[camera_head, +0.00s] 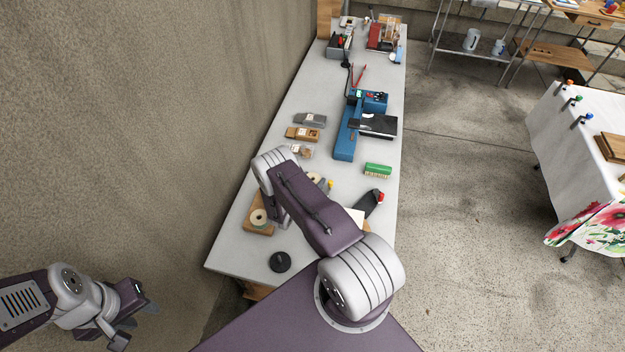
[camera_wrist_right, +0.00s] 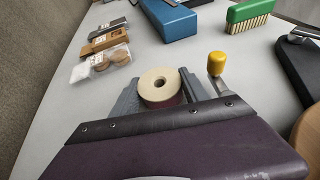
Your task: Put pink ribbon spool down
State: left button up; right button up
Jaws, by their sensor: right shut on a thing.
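The pink ribbon spool (camera_wrist_right: 160,82) shows a cream round face with a dark centre hole and a reddish-pink side. It sits between the two grey fingers of my right gripper (camera_wrist_right: 158,92), which is shut on it. In the head view a cream edge of the spool (camera_head: 314,176) shows past my right arm, over the grey worktable (camera_head: 240,247). Whether the spool touches the tabletop I cannot tell. My right fingers are mostly hidden by the arm in the head view. My left gripper (camera_head: 134,322) is at the lower left, off the table, with its fingers apart and empty.
A yellow-knobbed tool (camera_wrist_right: 217,66) stands just right of the spool. Clear-lidded packages (camera_wrist_right: 100,65) lie to its left, and a green brush (camera_wrist_right: 248,14) and blue device (camera_wrist_right: 168,18) lie beyond. A wooden block (camera_head: 260,229) bears another roll; a black disc (camera_head: 280,262) lies near.

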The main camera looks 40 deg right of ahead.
jog(key=shift+f, duration=0.15)
jog(key=shift+f+b, duration=0.15)
jog(key=shift+b, duration=0.15)
jog(key=o, duration=1.3)
jog(key=shift+o, duration=0.2)
jog(key=shift+r, duration=0.2)
jog(key=shift+a+r+p, duration=0.1)
jog(key=shift+r+p, duration=0.1)
jog(key=shift+p, duration=0.15)
jog(key=b+v, duration=0.1)
jog(key=v, duration=1)
jog(key=shift+s+a, duration=0.3)
